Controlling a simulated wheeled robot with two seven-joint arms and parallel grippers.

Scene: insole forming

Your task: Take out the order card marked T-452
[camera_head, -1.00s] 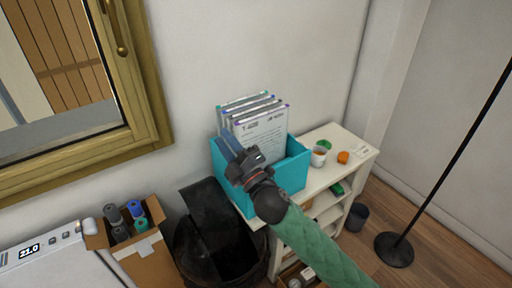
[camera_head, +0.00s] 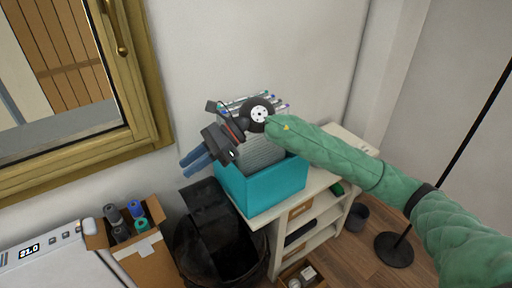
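Several order cards (camera_head: 277,99) stand in the turquoise box (camera_head: 262,187) on the white shelf unit. My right forearm and wrist now cover most of them, and only their top edges and part of the front card's sheet (camera_head: 262,153) show. I cannot read T-452 on any card. My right gripper (camera_head: 187,168) is at the left of the box, above its rim level, with its blue fingers pointing left and down. The two fingers lie close together and I see no card between them. Whether they are fully shut is unclear. My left gripper is not in view.
A black bin (camera_head: 213,240) stands left of the shelf unit (camera_head: 325,205). A cardboard box (camera_head: 149,254) with several rolls and a white device (camera_head: 50,252) are at lower left. A black lamp stand (camera_head: 394,250) and a small dark bin (camera_head: 357,216) are at right.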

